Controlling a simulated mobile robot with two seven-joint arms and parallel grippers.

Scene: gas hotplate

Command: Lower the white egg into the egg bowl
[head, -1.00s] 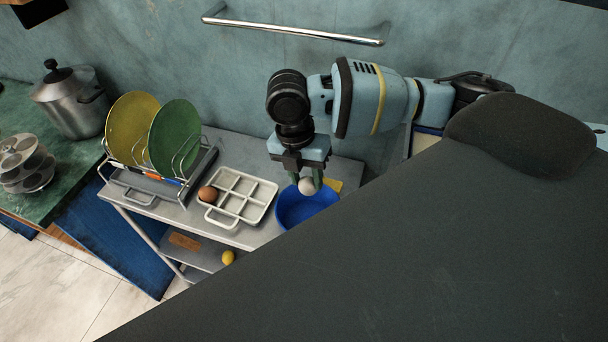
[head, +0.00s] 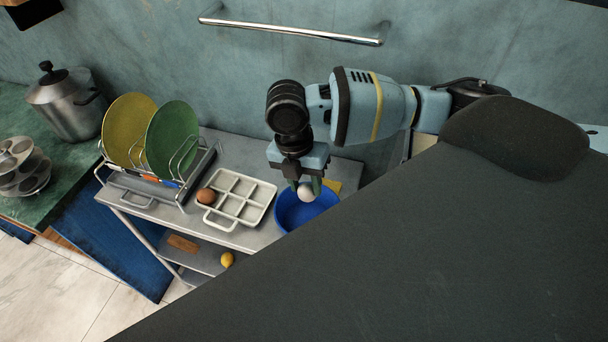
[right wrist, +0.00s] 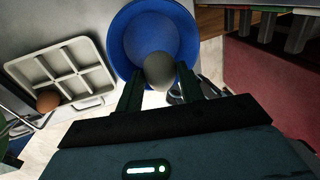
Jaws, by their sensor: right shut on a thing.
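The white egg (head: 306,192) is held between the fingertips of my right gripper (head: 307,186). In the right wrist view the egg (right wrist: 159,70) shows in shadow between the two fingers. The blue egg bowl (head: 291,219) stands on the grey cart top. The egg is over the bowl in the head view, and it overlaps the bowl (right wrist: 125,42) in the right wrist view. How high the egg is above the bowl's floor is hard to tell. My left gripper is not in view.
A pale egg tray (head: 240,199) with a brown egg (head: 206,196) in one compartment sits left of the bowl. A dish rack with a yellow plate (head: 124,128) and a green plate (head: 173,140) stands further left. A yellow item (head: 333,186) lies behind the bowl.

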